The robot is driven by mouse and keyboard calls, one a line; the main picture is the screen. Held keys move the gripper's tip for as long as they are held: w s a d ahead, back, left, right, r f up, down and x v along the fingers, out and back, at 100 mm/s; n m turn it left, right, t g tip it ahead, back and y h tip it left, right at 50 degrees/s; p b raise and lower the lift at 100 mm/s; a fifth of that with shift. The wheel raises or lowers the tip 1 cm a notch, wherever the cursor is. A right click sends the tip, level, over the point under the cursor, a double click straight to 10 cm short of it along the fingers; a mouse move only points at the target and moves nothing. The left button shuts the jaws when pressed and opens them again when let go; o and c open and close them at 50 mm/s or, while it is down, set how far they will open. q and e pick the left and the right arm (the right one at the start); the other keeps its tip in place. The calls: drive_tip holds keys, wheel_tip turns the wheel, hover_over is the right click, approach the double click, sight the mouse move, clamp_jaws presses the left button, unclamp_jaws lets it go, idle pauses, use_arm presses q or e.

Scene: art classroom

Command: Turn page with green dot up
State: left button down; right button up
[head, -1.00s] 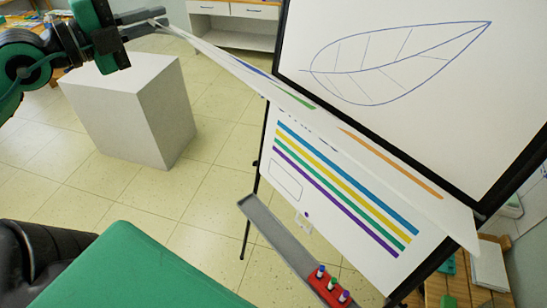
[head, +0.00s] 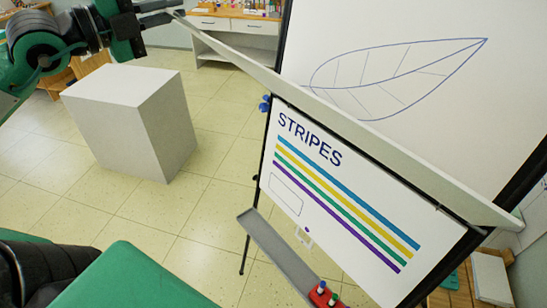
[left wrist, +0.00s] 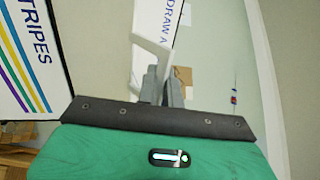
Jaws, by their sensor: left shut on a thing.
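My left gripper (head: 158,14) is at the top left of the head view, shut on the edge of a white page (head: 330,118). The page is lifted and seen nearly edge-on, a thin pale strip running down to the right. In the left wrist view the gripper's fingers (left wrist: 160,88) are on the page (left wrist: 152,45). Below the strip lies a page headed STRIPES (head: 345,205), with blue, yellow, green and purple stripes. Above it is a white sheet with a blue leaf drawing (head: 400,78). I see no green dot. My right gripper is out of view.
A grey ledge (head: 275,250) runs along the easel's bottom, with a red marker holder (head: 322,294) at its end. A white block (head: 135,120) stands on the open tiled floor at left. Shelves (head: 235,40) stand at the back.

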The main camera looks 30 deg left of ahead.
use_arm(q)
drive_tip(key=shift+w+d+r, duration=0.25)
drive_tip(key=shift+w+r, duration=0.4)
drive_tip(key=shift+w, duration=0.05)
drive_tip(key=shift+w+d+r, duration=0.3)
drive_tip(key=shift+w+r, duration=0.35)
drive_tip(key=shift+w+d+r, duration=0.25)
drive_tip(key=shift+w+r, duration=0.4)
drive_tip(key=shift+w, duration=0.05)
drive_tip(key=w+d+r+b, duration=0.3)
drive_tip(key=w+r+b, duration=0.1)
drive_tip(key=w, duration=0.3)
drive_tip(key=shift+w+r, duration=0.25)
drive_tip(key=shift+r, duration=0.15)
